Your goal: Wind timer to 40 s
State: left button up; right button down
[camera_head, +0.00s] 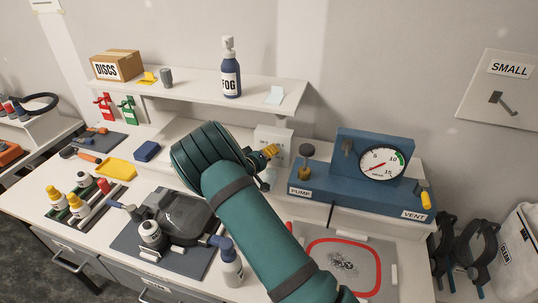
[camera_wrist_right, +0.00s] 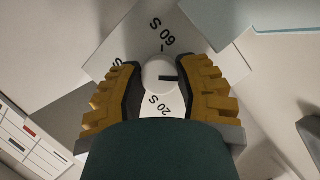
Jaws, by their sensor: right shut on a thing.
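The timer is a white box (camera_head: 273,133) on the bench, beneath the right end of the shelf and left of the blue pump unit. My right gripper (camera_head: 268,152) is at its front, and my arm hides part of the box. In the right wrist view the timer's round white knob (camera_wrist_right: 161,72) sits between the two yellow-backed fingers of my right gripper (camera_wrist_right: 160,80), which is shut on it. A black pointer line on the knob points right in that view. "60 S" shows above the knob and "20 S" below; other marks are hidden by the fingers. My left gripper is out of view.
The blue pump unit (camera_head: 318,192) with a dial gauge (camera_head: 383,162) stands just right of the timer. A shelf (camera_head: 200,90) with a FOG bottle (camera_head: 230,70) overhangs behind. A dark device (camera_head: 185,215) and a spray bottle (camera_head: 230,262) stand left of my arm.

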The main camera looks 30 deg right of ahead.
jog(key=shift+m+t+y, duration=0.3)
jog(key=shift+m+y, duration=0.3)
jog(key=shift+m, duration=0.6)
jog(key=shift+s+m+t+y+b, duration=0.1)
jog(key=shift+m+t+y+b, duration=0.45)
jog(key=shift+m, duration=0.55)
jog(key=c, duration=0.6)
grip_release()
jog(key=shift+o, duration=0.2)
jog(key=v, duration=1.2)
jog(key=shift+r, duration=0.25)
